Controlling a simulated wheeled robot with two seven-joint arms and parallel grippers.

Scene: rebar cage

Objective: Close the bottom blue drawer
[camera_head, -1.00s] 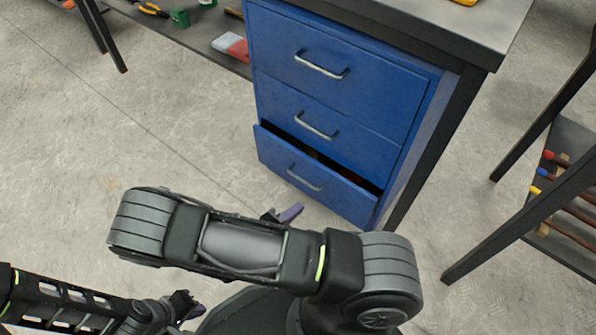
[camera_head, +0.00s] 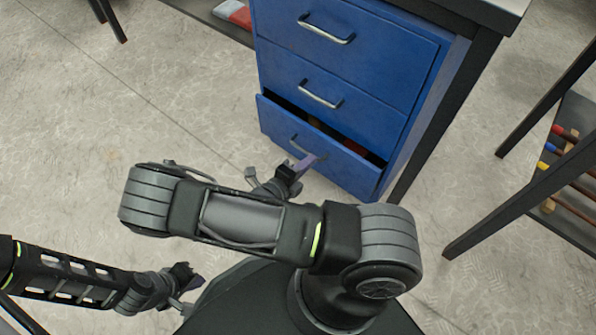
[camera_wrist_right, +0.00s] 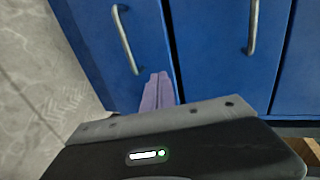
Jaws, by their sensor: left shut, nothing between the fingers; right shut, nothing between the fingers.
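The bottom blue drawer (camera_head: 350,175) of the cabinet is partly open in the head view. A dark gap with some red contents shows behind its top edge. Its silver handle is partly hidden by my right gripper (camera_head: 309,162), whose purple fingers are shut and empty in front of the drawer front. In the right wrist view the shut fingers (camera_wrist_right: 158,88) point at the blue fronts, beside a silver handle (camera_wrist_right: 125,40). I cannot tell whether they touch the drawer. My left gripper (camera_head: 190,284) is shut and empty at the lower left, away from the cabinet.
The two upper drawers, top (camera_head: 340,45) and middle (camera_head: 330,97), are shut. A dark table leg (camera_head: 445,115) stands right of the cabinet. A rack with tools (camera_head: 570,165) is at the right.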

